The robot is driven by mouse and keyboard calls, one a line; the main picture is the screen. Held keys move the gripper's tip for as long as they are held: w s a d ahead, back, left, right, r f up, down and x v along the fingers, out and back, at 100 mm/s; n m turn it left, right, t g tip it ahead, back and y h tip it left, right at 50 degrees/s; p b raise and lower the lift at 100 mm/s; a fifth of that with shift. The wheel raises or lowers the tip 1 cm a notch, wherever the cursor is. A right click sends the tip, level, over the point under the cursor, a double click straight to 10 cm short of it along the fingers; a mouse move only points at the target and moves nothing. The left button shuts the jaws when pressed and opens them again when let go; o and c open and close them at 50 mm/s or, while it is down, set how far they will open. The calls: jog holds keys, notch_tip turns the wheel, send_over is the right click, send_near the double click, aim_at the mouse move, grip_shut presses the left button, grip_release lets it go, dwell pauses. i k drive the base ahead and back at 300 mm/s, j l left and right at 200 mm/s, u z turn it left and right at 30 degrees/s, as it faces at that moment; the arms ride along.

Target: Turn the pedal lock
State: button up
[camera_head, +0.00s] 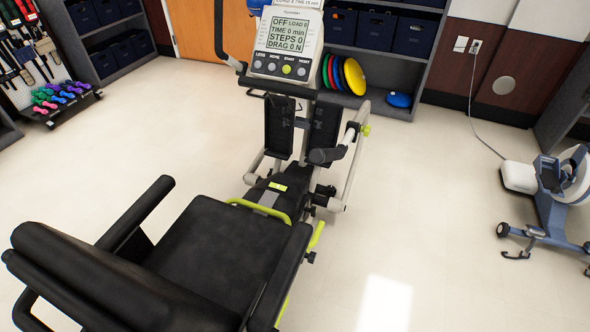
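The recumbent stepper stands in the middle of the head view, with its black seat (215,250) toward me. Its two upright black pedals, the left pedal (279,125) and the right pedal (323,130), are below the console (287,45). The console screen reads OFF, with load, time and steps at 0. A small lime-green knob (366,131) shows on the right arm linkage. A black knob (311,257) sits low beside the seat. I cannot tell which part is the pedal lock. My gripper is not in view.
Dumbbells (62,93) lie on a rack at the left. Shelves with dark bins (374,31) and coloured discs (345,76) stand at the back. A blue-grey wheeled machine (556,200) is at the right, with a cord to the wall. The floor (440,200) right of the stepper is clear.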

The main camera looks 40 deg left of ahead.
aim_at(312, 209)
jog(key=i+l+u, duration=0.2)
jog(key=l+u, duration=0.2)
jog(key=i+l+u, duration=0.2)
jog(key=l+u, duration=0.55)
jog(key=l, duration=0.15)
jog(key=i+l+u, duration=0.1)
jog(key=l+u, duration=0.3)
jog(key=i+l+u, duration=0.1)
jog(key=i+l, duration=1.1)
jog(key=i+l+u, duration=0.15)
jog(key=i+l, duration=0.4)
jog(key=l, duration=0.15)
